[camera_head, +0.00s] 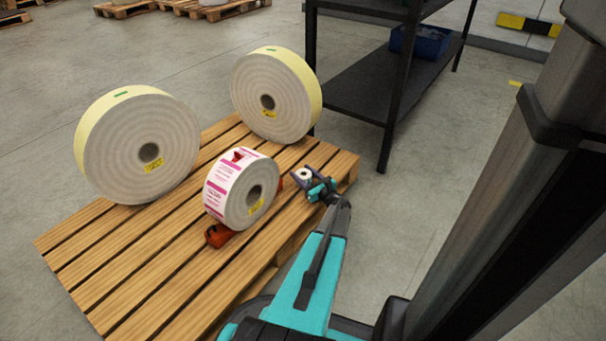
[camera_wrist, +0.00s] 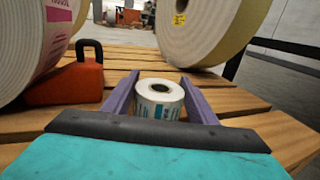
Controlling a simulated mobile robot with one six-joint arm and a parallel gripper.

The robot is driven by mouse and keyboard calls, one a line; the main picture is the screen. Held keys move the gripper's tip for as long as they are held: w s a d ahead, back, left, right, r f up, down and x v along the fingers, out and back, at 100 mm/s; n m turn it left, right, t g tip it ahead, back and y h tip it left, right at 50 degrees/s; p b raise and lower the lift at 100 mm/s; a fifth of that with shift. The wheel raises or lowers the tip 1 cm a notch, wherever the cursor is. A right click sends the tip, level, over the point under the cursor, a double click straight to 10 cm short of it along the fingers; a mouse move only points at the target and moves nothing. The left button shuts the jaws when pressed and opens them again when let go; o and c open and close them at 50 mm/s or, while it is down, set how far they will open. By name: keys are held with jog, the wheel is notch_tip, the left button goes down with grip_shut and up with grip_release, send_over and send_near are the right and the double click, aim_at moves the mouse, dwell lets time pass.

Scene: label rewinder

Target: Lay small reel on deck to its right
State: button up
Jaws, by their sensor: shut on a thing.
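The small reel (camera_wrist: 160,104) is white with teal print and a dark core. It sits between the purple fingers of my gripper (camera_wrist: 162,98), which is shut on it. In the head view the small reel (camera_head: 304,175) is at the right end of the wooden pallet (camera_head: 165,255), and my gripper (camera_head: 312,183) reaches it from the front right. The reel's axis points up. It is low over the slats; whether it touches them I cannot tell. To its left stands a larger reel with pink-printed labels (camera_head: 231,187), on edge.
Orange-red chocks (camera_head: 218,235) sit by the pink-printed reel, one close to my gripper's left (camera_wrist: 66,84). Two big yellow-edged reels stand behind, at left (camera_head: 140,155) and centre (camera_head: 270,100). A dark shelf (camera_head: 365,85) stands behind the pallet. Floor at right is clear.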

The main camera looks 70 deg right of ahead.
jog(key=shift+f, duration=0.1)
jog(key=o, duration=1.1)
jog(key=shift+s+a+r, duration=0.2)
jog(key=shift+s+a, duration=0.1)
jog(key=shift+s, duration=0.1)
jog(key=p+v, duration=0.4)
jog(key=v, duration=0.7)
jog(key=shift+f, duration=0.15)
